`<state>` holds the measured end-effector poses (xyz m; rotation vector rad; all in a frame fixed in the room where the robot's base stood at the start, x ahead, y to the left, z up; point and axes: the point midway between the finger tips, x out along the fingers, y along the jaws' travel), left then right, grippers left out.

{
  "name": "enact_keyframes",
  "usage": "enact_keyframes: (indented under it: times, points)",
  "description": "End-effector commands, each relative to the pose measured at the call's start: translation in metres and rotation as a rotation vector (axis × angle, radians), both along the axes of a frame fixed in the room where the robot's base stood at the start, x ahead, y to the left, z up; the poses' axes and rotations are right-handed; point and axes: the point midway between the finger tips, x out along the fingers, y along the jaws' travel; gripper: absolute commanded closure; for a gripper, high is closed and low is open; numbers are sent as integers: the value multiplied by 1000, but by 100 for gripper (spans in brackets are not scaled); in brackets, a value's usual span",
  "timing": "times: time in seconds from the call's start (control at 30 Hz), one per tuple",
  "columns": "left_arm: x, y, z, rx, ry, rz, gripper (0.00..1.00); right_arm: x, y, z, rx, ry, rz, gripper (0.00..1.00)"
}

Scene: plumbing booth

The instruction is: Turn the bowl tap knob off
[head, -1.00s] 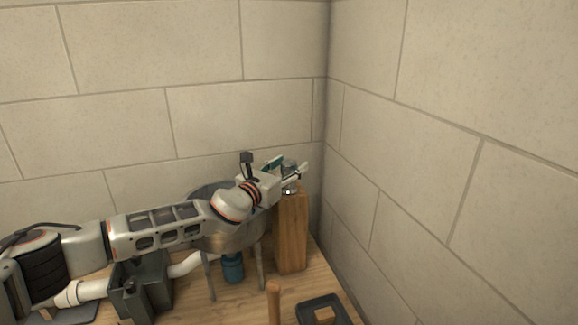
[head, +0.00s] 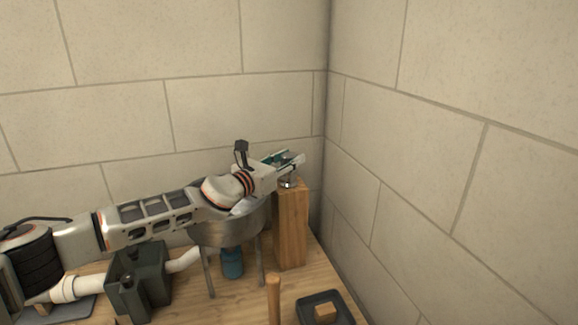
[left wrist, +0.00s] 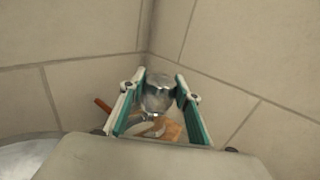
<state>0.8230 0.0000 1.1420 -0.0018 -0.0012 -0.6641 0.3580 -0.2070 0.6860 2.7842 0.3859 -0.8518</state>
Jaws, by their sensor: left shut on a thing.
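The silver tap knob (left wrist: 159,92) is between the two fingers of my left gripper (left wrist: 158,84) in the left wrist view. In the head view the left gripper (head: 291,160) is shut on the knob, with the fingers hiding most of it. The chrome tap base (head: 287,182) shows just below, on top of an upright wooden post (head: 292,228). In the left wrist view the curved chrome spout (left wrist: 146,128) shows under the knob. The metal bowl (head: 228,232) stands left of the post, partly covered by my left arm. My right gripper is out of view.
The post stands close to the room corner, with tiled walls behind and to the right. On the wooden bench are a blue fitting (head: 232,263) under the bowl, a dark vise (head: 138,280), a white pipe (head: 85,288), a wooden handle (head: 273,298) and a black tray (head: 308,301).

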Motion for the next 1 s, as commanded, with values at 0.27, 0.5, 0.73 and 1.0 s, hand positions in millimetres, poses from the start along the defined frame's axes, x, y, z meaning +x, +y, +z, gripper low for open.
enact_keyframes:
  times: [0.27, 0.5, 0.73, 1.0]
  points:
    - [0, 1, 1, 2, -1, -20, 90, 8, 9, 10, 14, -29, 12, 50]
    - [0, 1, 1, 2, 0, -19, 50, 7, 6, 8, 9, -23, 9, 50]
    - [0, 0, 0, 1, 0, -19, 50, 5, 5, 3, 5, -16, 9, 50]
    - [0, 0, 19, 2, -4, -19, 50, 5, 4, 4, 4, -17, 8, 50]
